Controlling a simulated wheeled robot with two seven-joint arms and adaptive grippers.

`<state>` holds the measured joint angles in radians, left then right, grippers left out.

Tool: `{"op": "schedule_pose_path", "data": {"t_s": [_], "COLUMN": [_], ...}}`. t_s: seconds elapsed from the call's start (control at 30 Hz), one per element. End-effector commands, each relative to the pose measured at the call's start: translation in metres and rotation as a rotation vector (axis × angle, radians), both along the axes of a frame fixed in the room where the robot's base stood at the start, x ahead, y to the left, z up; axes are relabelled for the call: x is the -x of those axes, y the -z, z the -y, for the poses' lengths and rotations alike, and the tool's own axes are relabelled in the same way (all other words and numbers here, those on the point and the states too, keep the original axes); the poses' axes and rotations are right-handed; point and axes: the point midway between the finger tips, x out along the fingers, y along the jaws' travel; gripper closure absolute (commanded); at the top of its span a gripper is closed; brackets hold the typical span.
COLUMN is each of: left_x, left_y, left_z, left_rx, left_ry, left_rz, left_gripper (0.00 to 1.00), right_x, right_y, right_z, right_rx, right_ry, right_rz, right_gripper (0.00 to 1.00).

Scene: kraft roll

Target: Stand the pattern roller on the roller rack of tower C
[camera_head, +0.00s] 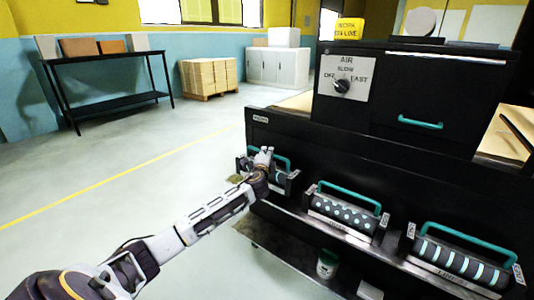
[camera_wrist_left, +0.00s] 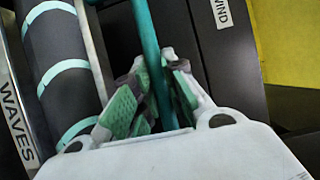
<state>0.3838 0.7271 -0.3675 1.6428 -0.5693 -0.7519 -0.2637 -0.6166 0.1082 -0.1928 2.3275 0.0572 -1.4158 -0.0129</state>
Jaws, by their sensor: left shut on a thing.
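A pattern roller (camera_wrist_left: 62,75) with pale teal curved bands on a dark grey cylinder lies in a holder labelled WAVES (camera_wrist_left: 19,124). In the left wrist view its teal bar handle (camera_wrist_left: 148,35) runs between the fingers of my left gripper (camera_wrist_left: 155,88), which is shut on it. In the head view my left gripper (camera_head: 264,157) is at the leftmost roller place on the front of the dark machine (camera_head: 340,152), and its hand hides much of that roller. My right gripper is out of view. I cannot tell which part is tower C's rack.
A dotted roller (camera_head: 345,214) and a striped roller (camera_head: 455,258), both with teal handles, lie to the right along the machine's front. Below are a low shelf and a small pot (camera_head: 327,264).

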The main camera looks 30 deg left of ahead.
Motion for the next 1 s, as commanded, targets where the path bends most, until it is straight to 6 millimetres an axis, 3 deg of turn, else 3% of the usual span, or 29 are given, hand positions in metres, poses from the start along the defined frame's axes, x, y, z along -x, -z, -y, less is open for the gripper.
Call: {"op": "schedule_pose_path", "data": {"t_s": [0.27,0.47,0.7,1.0], "left_x": [0.000,0.000,0.000,0.000], "left_y": [-0.004,0.009,0.029,0.032], "left_z": [0.000,0.000,0.000,0.000], "left_rx": [-0.001,-0.002,-0.002,-0.001], "left_ry": [0.000,0.001,0.000,0.001], "left_rz": [0.008,0.007,0.007,0.008], "left_gripper": [1.00,1.00,1.00,1.00], "right_x": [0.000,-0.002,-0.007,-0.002], "right_y": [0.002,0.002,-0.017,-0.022], "right_z": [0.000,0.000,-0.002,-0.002], "right_rx": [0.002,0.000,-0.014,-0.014], "right_ry": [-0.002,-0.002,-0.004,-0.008], "right_rz": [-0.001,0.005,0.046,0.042], "right_gripper": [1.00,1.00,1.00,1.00]}}
